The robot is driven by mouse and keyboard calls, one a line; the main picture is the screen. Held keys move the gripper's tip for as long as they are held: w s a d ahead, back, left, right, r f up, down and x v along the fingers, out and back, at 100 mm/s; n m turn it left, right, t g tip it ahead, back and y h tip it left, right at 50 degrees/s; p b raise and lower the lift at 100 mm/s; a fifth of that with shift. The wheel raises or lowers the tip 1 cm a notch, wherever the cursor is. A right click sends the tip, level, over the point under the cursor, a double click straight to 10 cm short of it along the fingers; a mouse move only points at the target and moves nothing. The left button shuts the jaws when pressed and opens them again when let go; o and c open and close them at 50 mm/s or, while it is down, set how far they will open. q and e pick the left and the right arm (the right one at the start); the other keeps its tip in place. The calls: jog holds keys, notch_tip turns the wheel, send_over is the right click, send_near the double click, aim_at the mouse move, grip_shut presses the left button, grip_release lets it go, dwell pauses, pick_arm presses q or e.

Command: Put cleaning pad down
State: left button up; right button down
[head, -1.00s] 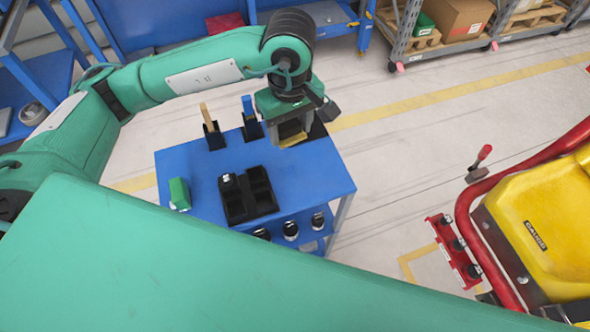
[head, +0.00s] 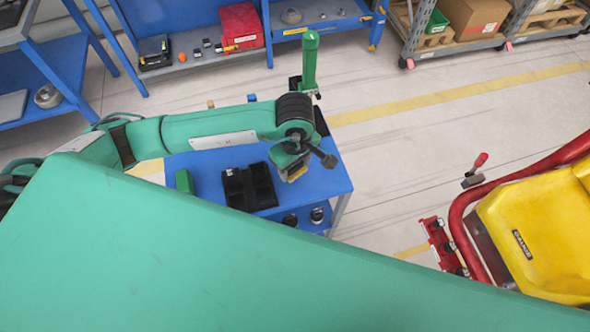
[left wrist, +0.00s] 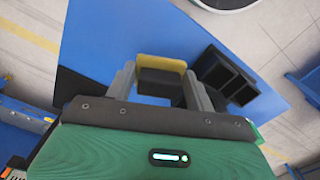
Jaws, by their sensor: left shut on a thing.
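My left gripper (head: 290,168) is over the right part of the blue table (head: 335,180). It is shut on the cleaning pad, a block with a yellow face and a dark body. The pad's yellow edge (head: 298,174) shows under the gripper. In the left wrist view the pad (left wrist: 160,64) sits between the two grey fingers, above the blue tabletop. I cannot tell whether it touches the table. A black compartment tray (head: 233,193) lies just left of the gripper. It shows to the right of the pad in the left wrist view (left wrist: 238,72). My right gripper is out of view.
A green block (head: 184,181) stands left of the tray. Dark round-topped items (head: 317,215) are on the lower shelf. A green upright cylinder (head: 309,60) shows behind my wrist. A yellow machine with a red frame (head: 540,230) is at right. Blue shelving (head: 190,60) stands behind.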

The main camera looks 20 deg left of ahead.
aim_at(295, 175)
pick_arm(q)
jog(key=shift+f, duration=0.55)
notch_tip(295, 175, down, 4)
jog(key=shift+r+p, duration=0.1)
jog(key=shift+p, duration=0.5)
jog(key=shift+f+b, duration=0.3)
jog(key=o, duration=0.9)
jog(key=shift+r, duration=0.1)
